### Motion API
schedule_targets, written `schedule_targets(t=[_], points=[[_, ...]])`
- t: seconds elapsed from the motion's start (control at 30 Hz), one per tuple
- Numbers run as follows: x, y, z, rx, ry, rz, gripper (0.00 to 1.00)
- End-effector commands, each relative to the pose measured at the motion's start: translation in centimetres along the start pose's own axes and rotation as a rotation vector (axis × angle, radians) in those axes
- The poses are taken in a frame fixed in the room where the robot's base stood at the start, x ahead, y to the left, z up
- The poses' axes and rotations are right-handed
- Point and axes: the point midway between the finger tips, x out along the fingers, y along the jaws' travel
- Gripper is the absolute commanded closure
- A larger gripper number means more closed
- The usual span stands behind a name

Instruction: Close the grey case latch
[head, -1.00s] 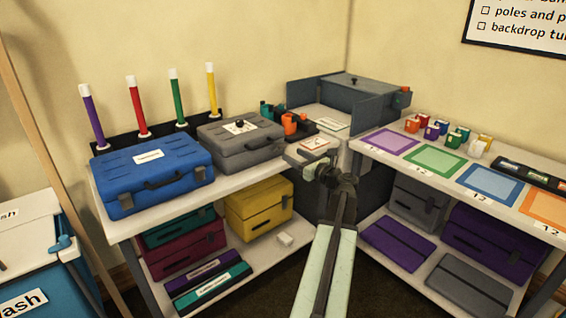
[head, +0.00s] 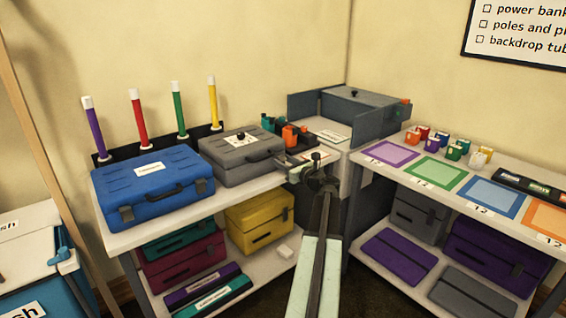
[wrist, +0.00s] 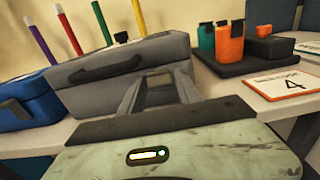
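The grey case (head: 242,160) sits on the left table, between the blue case and the dark holder, with a small white label and black knob on its lid. Its dark handle (wrist: 107,67) faces forward and shows large in the wrist view. My gripper (head: 298,172) is in front of the case's right end. In the wrist view its two fingers (wrist: 160,84) stand apart, pointing at the right part of the case front, with nothing clearly held between them. The latch is not clearly visible; the fingers cover part of that front, and I cannot tell whether they touch it.
A blue case (head: 152,190) stands to the left. Behind are several coloured sticks (head: 180,112). The right table (head: 385,172) is close to my arm.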

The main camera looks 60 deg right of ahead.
Motion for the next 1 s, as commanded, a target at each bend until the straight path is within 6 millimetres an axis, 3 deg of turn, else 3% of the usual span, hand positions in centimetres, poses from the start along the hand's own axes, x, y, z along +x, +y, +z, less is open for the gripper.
schedule_targets(t=[0.03,0.1,0.13,0.5,0.7,1.0], points=[[0.0,0.0,0.0,0.000,0.000,0.000,0.78],[0.0,0.0,0.0,0.000,0.000,0.000,0.97],[0.0,0.0,0.0,0.000,0.000,0.000,1.00],[0.5,0.0,1.8,-0.002,0.150,0.002,1.00],[0.7,0.0,1.6,-0.001,0.251,0.001,1.00],[0.8,-0.1,1.1,0.001,0.266,-0.001,1.00]])
